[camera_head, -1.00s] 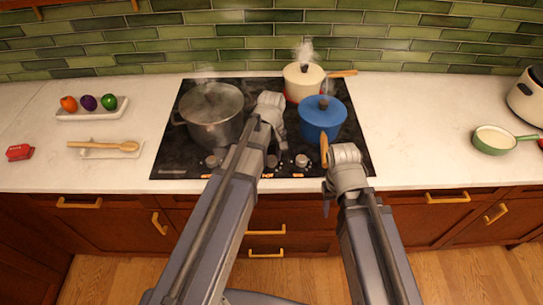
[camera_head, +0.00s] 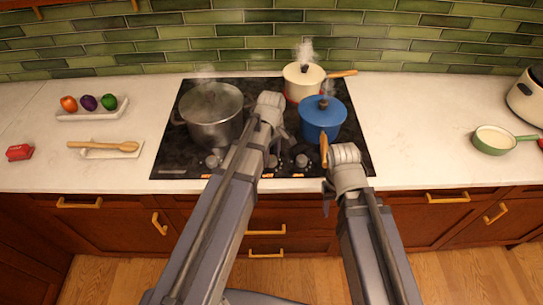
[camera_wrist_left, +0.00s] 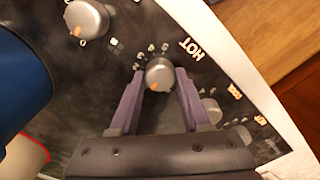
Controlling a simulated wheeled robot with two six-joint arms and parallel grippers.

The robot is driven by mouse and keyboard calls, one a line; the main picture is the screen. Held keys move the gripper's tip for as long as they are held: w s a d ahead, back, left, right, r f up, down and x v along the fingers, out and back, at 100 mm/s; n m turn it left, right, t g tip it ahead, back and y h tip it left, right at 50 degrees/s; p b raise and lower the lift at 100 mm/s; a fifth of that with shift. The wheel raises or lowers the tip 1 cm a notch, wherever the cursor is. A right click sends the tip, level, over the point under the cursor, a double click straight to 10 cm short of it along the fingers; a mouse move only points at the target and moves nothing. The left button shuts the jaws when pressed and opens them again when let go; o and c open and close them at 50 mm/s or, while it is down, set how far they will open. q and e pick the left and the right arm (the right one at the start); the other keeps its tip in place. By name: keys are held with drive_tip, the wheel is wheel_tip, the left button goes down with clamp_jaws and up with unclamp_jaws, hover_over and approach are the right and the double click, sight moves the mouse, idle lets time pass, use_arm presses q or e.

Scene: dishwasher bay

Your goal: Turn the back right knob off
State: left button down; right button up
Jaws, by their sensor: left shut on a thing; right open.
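A row of silver knobs runs along the front of the black cooktop (camera_head: 170,160). My left gripper (camera_wrist_left: 160,90) is shut on one knob (camera_wrist_left: 160,72), its fingers on either side; the knob's orange mark points toward the gripper's palm. In the head view my left gripper (camera_head: 271,158) is mostly hidden by its arm. A free knob (camera_wrist_left: 87,19) lies beside the held one, and it also shows in the head view (camera_head: 302,161). Lit HOT labels (camera_wrist_left: 192,49) show beside the knobs. My right gripper (camera_head: 327,198) is open and empty at the counter's front edge.
A steaming grey pot (camera_head: 212,115), a blue pot (camera_head: 322,120) and a cream pot (camera_head: 303,82) stand on the cooktop. The blue pot's handle points toward the knobs near my right wrist.

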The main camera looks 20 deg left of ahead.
sight(271, 159)
use_arm(q)
drive_tip(key=shift+c, duration=1.8)
unclamp_jaws()
drive_tip(key=shift+r, duration=0.1)
wheel_tip(271, 159, up, 8)
drive_tip(key=p, duration=0.8)
drive_tip(key=shift+f, duration=0.2)
